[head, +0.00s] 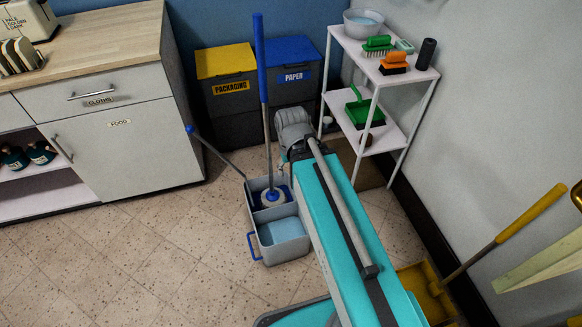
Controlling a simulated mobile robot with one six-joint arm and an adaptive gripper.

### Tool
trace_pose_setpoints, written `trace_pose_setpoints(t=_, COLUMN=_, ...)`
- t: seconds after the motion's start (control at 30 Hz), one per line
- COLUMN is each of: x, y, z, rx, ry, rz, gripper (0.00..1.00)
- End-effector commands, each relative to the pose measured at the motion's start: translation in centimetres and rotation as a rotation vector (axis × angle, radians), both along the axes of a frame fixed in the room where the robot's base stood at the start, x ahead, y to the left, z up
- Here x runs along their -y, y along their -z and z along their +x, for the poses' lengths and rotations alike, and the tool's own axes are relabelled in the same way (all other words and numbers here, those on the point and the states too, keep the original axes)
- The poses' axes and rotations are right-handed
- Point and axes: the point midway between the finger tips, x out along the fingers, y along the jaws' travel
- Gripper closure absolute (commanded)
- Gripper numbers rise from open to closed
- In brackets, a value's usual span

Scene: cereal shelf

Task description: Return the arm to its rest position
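A long teal body part with a grey tube and a grey joint at its far end reaches from the bottom centre up to the middle of the head view. It appears to be part of my own body. My gripper does not show in this view, so I cannot tell its place, whether it is open or shut, or whether it holds anything.
A grey mop bucket (264,247) with a blue-handled mop (262,85) stands left of my body. A white shelf (352,113) with brushes and a bowl stands behind. Bins and a cabinet (125,150) line the back. Floor at lower left is clear.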

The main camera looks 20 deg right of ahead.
Motion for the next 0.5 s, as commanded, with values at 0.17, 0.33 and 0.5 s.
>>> trace_pose_setpoints(t=0.17, x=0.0, y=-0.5, z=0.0, rx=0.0, ry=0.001, rz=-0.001, gripper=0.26)
trace_pose_setpoints(t=0.33, x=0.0, y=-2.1, z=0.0, rx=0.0, ry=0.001, rz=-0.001, gripper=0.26)
trace_pose_setpoints(t=0.5, x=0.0, y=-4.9, z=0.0, rx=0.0, ry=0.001, rz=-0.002, gripper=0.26)
